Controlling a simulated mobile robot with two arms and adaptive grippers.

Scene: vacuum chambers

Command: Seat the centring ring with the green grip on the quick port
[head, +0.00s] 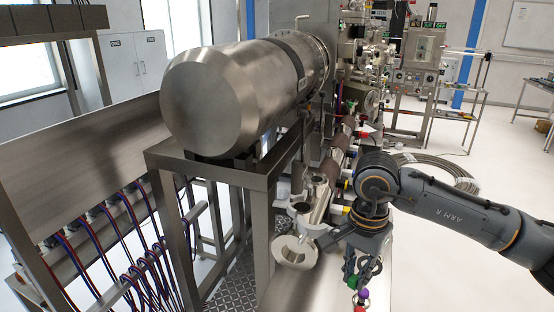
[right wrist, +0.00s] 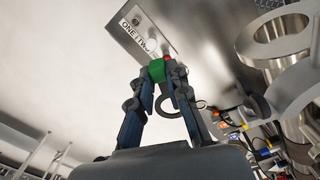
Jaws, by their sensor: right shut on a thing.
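My right gripper (head: 358,281) is at the lower right of centre in the head view, pointing down. In the right wrist view its fingertips (right wrist: 160,75) are closed on the green grip (right wrist: 157,70). The green grip also shows between the fingers in the head view (head: 352,282). A thin dark ring (right wrist: 200,104) shows beside the right finger, partly hidden; I cannot tell whether it joins the grip. A pale round flange (head: 295,251) lies left of the gripper in the head view, apart from it. I cannot tell which fitting is the quick port. My left gripper is out of view.
A large steel vessel (head: 230,95) rests on a metal frame (head: 215,172) to the left. A purple piece (head: 364,293) and a red piece (head: 360,307) show just below the gripper. A labelled plate (right wrist: 140,30) shows beyond the fingertips. Open floor lies at right.

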